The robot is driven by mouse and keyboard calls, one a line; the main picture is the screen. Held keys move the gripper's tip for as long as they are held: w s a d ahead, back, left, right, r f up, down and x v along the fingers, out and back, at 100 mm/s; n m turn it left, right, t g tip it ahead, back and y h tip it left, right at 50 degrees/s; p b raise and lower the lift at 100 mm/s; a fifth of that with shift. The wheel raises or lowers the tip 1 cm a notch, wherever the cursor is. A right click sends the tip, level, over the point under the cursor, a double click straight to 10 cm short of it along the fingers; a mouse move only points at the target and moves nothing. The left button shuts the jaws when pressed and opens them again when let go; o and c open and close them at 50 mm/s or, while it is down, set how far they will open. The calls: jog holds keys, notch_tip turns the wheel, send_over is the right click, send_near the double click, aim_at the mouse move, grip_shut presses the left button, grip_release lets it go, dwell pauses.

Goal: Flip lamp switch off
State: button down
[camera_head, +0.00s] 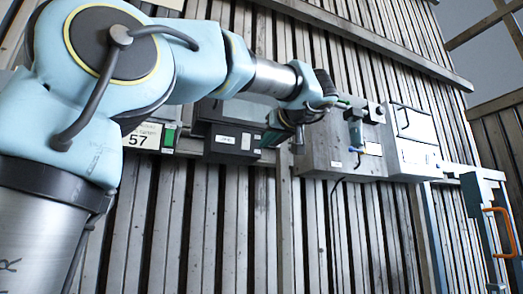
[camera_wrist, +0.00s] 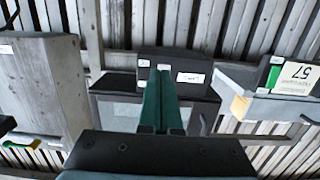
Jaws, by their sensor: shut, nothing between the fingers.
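My gripper (camera_head: 271,137) is at the end of my arm, its green fingers pointing left and down beside the right end of a dark box (camera_head: 222,150) on the wall. In the wrist view the two green fingers of my gripper (camera_wrist: 159,70) are shut together with nothing between them. Their tips overlap the front of the dark box (camera_wrist: 190,92), near small white labels; I cannot tell whether they touch it. No part is clearly identifiable as the lamp switch. A grey box (camera_head: 322,158) to the right carries dark knob-like parts and a blue part.
A lighter box (camera_head: 411,157) hangs right of the grey box. An orange handle (camera_head: 499,232) is at the far right. The slatted wall below the boxes is mostly clear.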

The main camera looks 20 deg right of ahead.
jog(key=shift+s+d+f+b, duration=0.15)
jog(key=shift+s+b, duration=0.1)
jog(key=shift+s, duration=0.7)
jog(key=shift+s+d+f+b, duration=0.1)
jog(key=shift+s+f+b, duration=0.1)
jog(key=shift+s, duration=0.7)
